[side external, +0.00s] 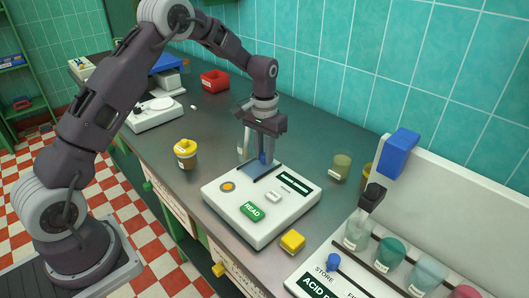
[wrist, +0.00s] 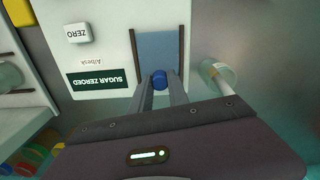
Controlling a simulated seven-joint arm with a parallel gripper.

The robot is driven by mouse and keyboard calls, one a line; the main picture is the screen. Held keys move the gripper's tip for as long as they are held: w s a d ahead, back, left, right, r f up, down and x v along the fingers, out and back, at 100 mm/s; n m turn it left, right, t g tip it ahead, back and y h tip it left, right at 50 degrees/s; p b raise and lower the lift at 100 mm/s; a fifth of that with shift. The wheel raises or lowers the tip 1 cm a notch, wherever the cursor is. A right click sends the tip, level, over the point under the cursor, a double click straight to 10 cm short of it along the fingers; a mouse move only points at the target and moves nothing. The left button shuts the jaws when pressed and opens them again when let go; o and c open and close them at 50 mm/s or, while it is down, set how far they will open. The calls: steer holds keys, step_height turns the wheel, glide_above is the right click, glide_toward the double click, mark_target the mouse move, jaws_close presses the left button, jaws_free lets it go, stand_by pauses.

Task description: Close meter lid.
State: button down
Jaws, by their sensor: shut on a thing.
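The meter (side external: 240,212) is a white box with a green READ button, a small ZERO button and an orange round button. The wrist view shows its display (wrist: 100,80) reading SUGAR ZEROED. A flat blue-grey lid panel (wrist: 158,48) lies between two dark rails at the meter's far end. A round blue knob (wrist: 159,80) is at the panel's end nearest my gripper. My gripper (side external: 262,155) points down over that end and is shut on the knob, with one finger on each side. I cannot tell how much opening the panel covers.
A clear labelled vial (wrist: 215,76) stands close beside the gripper. A yellow-lidded brown jar (side external: 186,153) stands left of the meter, an olive cup (side external: 341,166) right. A yellow block (side external: 292,241) and a rack of several jars (side external: 380,270) are in front right.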

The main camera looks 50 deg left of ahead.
glide_toward(237, 181)
step_height(237, 181, down, 6)
steer(key=shift+s+r, duration=0.1)
steer(key=shift+r, duration=0.15)
steer(key=c, duration=1.3)
jaws_free()
steer(key=shift+o, duration=0.2)
step_height(237, 181, up, 7)
